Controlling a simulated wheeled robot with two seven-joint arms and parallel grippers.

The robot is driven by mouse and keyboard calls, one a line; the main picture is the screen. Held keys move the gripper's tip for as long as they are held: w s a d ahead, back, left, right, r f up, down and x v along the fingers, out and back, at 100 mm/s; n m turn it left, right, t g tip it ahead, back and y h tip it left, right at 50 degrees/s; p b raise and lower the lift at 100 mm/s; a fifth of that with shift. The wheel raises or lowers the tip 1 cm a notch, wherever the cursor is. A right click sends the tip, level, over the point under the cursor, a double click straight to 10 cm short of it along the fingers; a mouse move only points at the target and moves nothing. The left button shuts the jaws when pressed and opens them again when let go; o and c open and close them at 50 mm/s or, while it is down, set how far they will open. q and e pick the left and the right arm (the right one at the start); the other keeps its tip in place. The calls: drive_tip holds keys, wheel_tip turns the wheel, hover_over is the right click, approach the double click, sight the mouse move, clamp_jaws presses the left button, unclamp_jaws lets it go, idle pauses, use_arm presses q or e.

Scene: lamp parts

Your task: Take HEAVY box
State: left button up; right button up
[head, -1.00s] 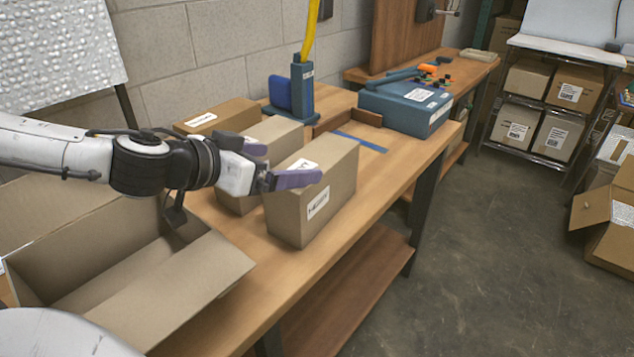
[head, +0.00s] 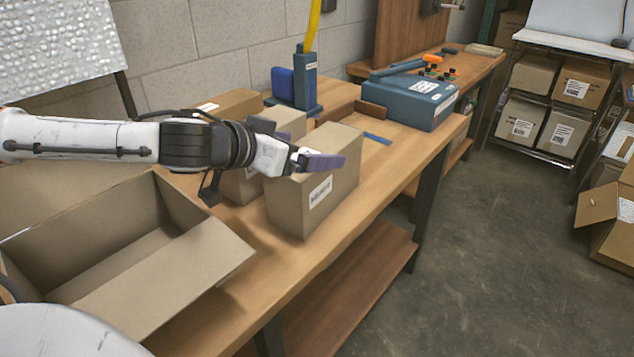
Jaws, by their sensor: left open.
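The middle box (head: 240,183) and the back box (head: 230,103) are partly hidden by my left arm. My left gripper (head: 300,152) has purple fingers and is open. It is over the tops of the nearest and middle boxes, with one finger over the nearest box's top. I cannot tell whether it touches. My right gripper is not in view.
A large open, empty-looking carton (head: 190,272) sits on the bench at left. Behind the boxes are a blue stand (head: 305,80) with a yellow part and a blue case (head: 415,100). A shelf rack (head: 550,100) with boxes stands at right.

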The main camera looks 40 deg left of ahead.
use_arm(q)
drive_tip(key=shift+w+a+f+b, duration=0.15)
drive_tip(key=shift+w+f+b, duration=0.3)
drive_tip(key=shift+w+f, duration=0.1)
drive_tip(key=shift+w+d, duration=0.25)
drive_tip(key=shift+w, duration=0.2)
drive_tip(key=c, duration=2.2)
drive_tip(key=shift+w+r, duration=0.15)
drive_tip(key=shift+r, duration=0.2)
